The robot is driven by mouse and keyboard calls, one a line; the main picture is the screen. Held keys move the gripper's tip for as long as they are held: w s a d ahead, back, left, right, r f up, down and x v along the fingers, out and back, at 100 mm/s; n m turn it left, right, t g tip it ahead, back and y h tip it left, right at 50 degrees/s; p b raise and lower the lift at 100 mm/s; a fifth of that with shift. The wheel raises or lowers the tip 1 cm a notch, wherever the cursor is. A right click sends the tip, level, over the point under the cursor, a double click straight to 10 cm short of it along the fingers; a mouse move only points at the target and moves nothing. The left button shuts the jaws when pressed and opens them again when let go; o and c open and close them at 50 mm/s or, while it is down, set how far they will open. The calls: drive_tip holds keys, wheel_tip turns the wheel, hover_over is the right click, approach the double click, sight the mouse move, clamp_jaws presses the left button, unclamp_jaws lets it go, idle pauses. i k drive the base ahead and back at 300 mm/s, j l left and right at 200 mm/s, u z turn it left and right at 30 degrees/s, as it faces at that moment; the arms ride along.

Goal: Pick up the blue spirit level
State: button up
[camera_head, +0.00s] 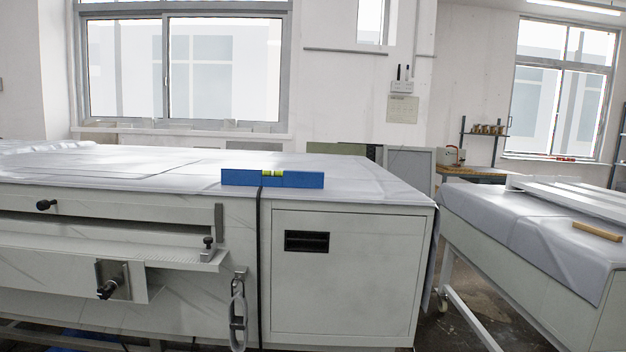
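The blue spirit level (300,180) lies lengthwise across the picture near the front edge of the white covered worktop. It is a short blue bar with a yellow-green vial at the middle of its top. Its whole front face shows and nothing covers it. My gripper is not seen in the camera view, so I cannot see its fingers or whether they hold anything. The spirit level is some way ahead, near the middle of the picture.
The worktop (130,173) tops a white machine with dark knobs (108,288) and a cabinet door (345,275) on its front. The worktop around the level is clear. A second covered table (520,222) stands at right with a wooden bar (598,231) on it; a floor gap lies between.

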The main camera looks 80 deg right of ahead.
sight(229, 176)
drive_tip(key=z, duration=1.85)
